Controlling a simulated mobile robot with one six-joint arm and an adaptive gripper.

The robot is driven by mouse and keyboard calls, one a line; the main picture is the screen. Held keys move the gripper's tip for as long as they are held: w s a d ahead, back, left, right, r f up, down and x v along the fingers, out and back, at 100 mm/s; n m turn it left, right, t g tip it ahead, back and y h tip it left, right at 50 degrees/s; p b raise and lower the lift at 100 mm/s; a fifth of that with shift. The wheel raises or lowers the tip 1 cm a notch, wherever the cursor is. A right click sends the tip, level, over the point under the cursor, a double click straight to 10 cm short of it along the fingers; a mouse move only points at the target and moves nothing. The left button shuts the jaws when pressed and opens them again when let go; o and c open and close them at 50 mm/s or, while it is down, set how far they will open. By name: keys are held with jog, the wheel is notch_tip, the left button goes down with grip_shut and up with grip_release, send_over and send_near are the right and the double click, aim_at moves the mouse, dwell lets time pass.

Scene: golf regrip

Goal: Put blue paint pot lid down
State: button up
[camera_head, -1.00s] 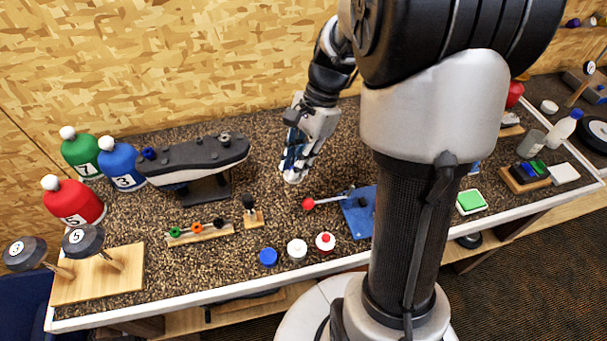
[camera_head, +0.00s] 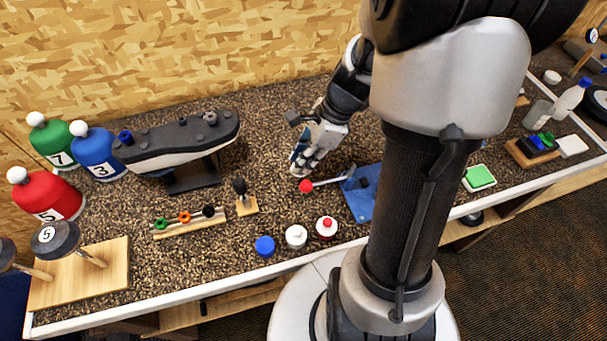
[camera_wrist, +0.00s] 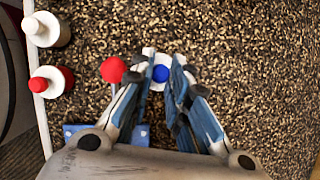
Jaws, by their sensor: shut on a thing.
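The blue paint pot lid is a white disc with a blue knob (camera_wrist: 160,73). It sits between the fingertips of my gripper (camera_wrist: 161,70) in the wrist view. My gripper (camera_head: 301,171) is shut on it over the bench, behind the red-ended tool. I cannot tell whether the lid touches the bench. The blue paint pot (camera_head: 265,246) stands uncovered near the front edge, its blue top showing. The lid is mostly hidden by the fingers in the head view.
A white pot (camera_head: 296,237) and a red-knobbed pot (camera_head: 327,228) stand beside the blue one. A red-ended tool (camera_head: 306,186) rests on a blue stand (camera_head: 358,205), close to my fingers. A small wooden rack (camera_head: 190,229) lies left. Bare speckled bench lies behind my gripper.

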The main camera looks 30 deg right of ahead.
jog(key=shift+f+b, duration=0.95)
jog(key=shift+f, duration=1.55)
jog(key=shift+f, duration=0.1)
jog(key=shift+f, duration=0.15)
jog(key=o, duration=0.4)
jog(key=shift+d+r, duration=0.1)
jog(key=shift+r, duration=0.5)
jog(key=p+v, duration=0.4)
jog(key=v, duration=0.7)
jog(key=shift+s+d+r+p, duration=0.1)
jog(key=shift+p, duration=0.25)
